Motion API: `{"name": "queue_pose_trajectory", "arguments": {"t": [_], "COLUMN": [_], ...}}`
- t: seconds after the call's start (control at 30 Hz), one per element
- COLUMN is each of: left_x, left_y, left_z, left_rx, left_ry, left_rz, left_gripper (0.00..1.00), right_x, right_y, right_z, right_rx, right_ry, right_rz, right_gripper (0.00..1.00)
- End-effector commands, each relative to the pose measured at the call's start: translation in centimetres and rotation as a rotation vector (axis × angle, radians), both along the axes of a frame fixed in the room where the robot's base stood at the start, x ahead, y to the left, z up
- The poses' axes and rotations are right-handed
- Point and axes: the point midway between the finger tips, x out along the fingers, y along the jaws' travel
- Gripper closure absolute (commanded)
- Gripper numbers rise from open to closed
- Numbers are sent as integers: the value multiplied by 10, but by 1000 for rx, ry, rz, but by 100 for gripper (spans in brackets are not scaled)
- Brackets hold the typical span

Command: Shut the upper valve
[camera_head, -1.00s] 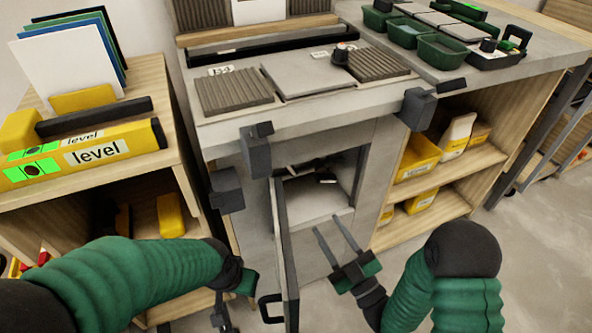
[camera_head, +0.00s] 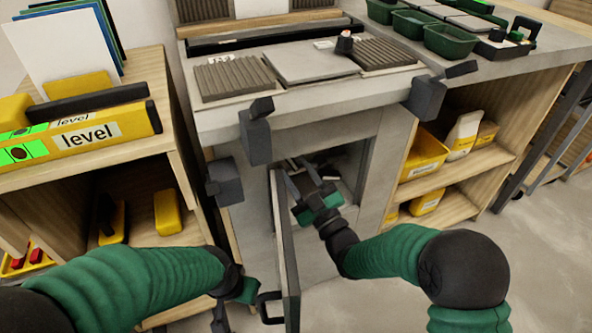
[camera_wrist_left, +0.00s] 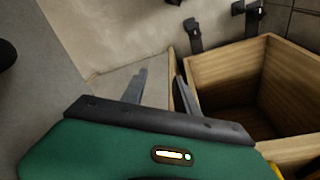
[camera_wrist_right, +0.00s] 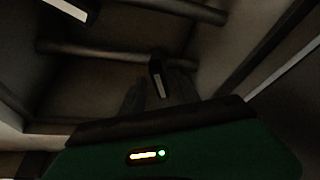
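The open cabinet under the counter holds the pipes. My right gripper (camera_head: 297,172) reaches into its opening, past the door (camera_head: 283,245) that stands open on the left. In the right wrist view a dark valve lever (camera_wrist_right: 157,78) with a pale strip shows at the fingertips of the right gripper (camera_wrist_right: 155,90). It lies close to a pipe (camera_wrist_right: 110,51); contact is too dark to tell. Which valve it is, I cannot tell. My left gripper (camera_wrist_left: 160,82) is open and empty, low outside the cabinet, left of the door.
The door's handle (camera_head: 266,308) is near my left gripper. Dark blocks (camera_head: 255,137) stick out from the counter's front. The counter (camera_head: 300,97) carries tiles and green bins (camera_head: 443,52). A shelf with a yellow level (camera_head: 90,137) stands left. Floor (camera_head: 520,250) is clear at right.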

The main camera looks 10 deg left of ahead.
Motion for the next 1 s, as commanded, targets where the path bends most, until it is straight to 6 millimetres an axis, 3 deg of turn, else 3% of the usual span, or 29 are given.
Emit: {"name": "queue_pose_trajectory", "arguments": {"t": [0.03, 0.3, 0.33, 0.87, 0.9, 1.0], "left_x": [0, 0, 0, 0, 0, 0], "left_y": [0, 0, 0, 0, 0, 0], "left_z": [0, 0, 0, 1, 1, 1], "left_rx": [0, 0, 0, 0, 0, 0], "left_ry": [0, 0, 0, 0, 0, 0], "left_rz": [0, 0, 0, 0, 0, 0], "left_gripper": [64, 64, 64, 64, 64, 64], "right_x": [0, 0, 0, -1, -1, -1], "right_y": [0, -1, 0, 1, 1, 1], "right_z": [0, 0, -1, -2, -2, -2], "right_rx": [0, 0, 0, 103, 102, 102], "right_ry": [0, 0, 0, 71, 72, 71], "right_rz": [0, 0, 0, 0, 0, 0], "right_gripper": [64, 100, 100, 100, 82, 69]}}
